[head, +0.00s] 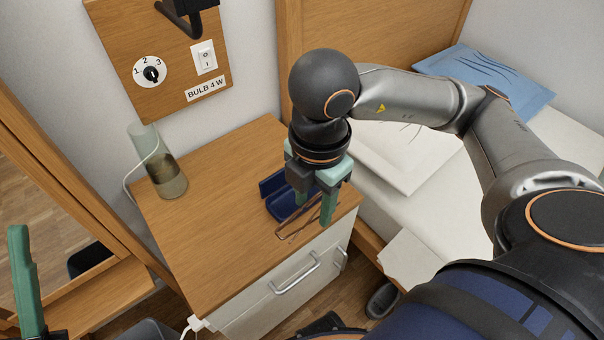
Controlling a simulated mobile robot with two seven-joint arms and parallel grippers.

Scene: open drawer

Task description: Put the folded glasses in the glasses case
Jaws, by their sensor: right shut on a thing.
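The open dark blue glasses case (268,187) stands on the wooden top of the bedside cabinet, near its right side. My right gripper (313,210) points down in front of the case and partly hides it. It is shut on the folded glasses (291,226), whose thin brown frame shows just left of the fingers, in front of the case. Whether the glasses touch the cabinet top is hard to tell. My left gripper (24,280) shows only in part at the lower left edge, with one green finger upright, far from the case.
A glass lamp (167,176) with a cable stands at the back left of the cabinet top (213,225). A wall panel (165,60) with a dial and switch is behind. A bed (455,200) is on the right. The cabinet's left and front areas are clear.

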